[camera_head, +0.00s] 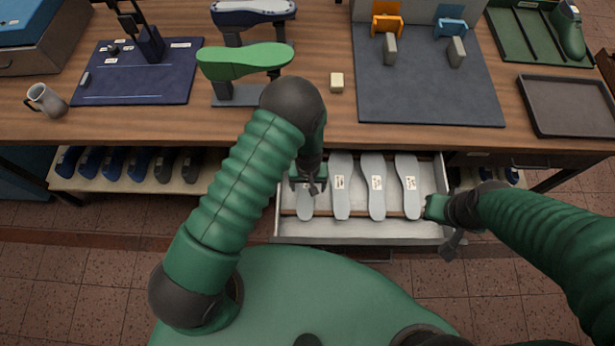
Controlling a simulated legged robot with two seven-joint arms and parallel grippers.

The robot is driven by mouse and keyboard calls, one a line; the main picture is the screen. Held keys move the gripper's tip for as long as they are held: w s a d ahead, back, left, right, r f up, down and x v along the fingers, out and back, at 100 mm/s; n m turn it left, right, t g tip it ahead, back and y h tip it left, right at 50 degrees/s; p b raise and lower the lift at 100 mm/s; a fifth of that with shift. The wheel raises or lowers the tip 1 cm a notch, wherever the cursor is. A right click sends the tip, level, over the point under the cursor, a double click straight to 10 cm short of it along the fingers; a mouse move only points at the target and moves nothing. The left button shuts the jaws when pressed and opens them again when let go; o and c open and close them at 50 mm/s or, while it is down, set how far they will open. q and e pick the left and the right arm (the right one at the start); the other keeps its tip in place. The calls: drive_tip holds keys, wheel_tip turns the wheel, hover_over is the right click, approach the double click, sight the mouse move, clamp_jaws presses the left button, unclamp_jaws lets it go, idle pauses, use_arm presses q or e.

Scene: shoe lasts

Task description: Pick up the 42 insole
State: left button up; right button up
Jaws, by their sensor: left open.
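Several grey insoles lie side by side in an open white drawer (345,230) below the table's front edge. They are the leftmost insole (305,209), a second (341,203), a third (377,205) and the rightmost insole (408,172). Small white labels show on them, but the numbers are too small to read, so I cannot tell which is 42. My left gripper (310,184) is open, pointing down over the leftmost insole and hiding part of it. My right gripper (438,208) is at the drawer's right side; its jaws are not clear.
The wooden table (320,125) holds a green shoe last on a stand (245,62), a small pale block (337,83), a dark grey mat (430,105), a tray (570,105) and a mug (46,100). A shelf below left (120,183) holds several dark lasts.

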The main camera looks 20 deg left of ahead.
use_arm(q)
drive_tip(key=shift+a+f, duration=0.2)
drive_tip(key=shift+f, duration=0.05)
idle(0.4)
drive_tip(key=c, duration=1.4)
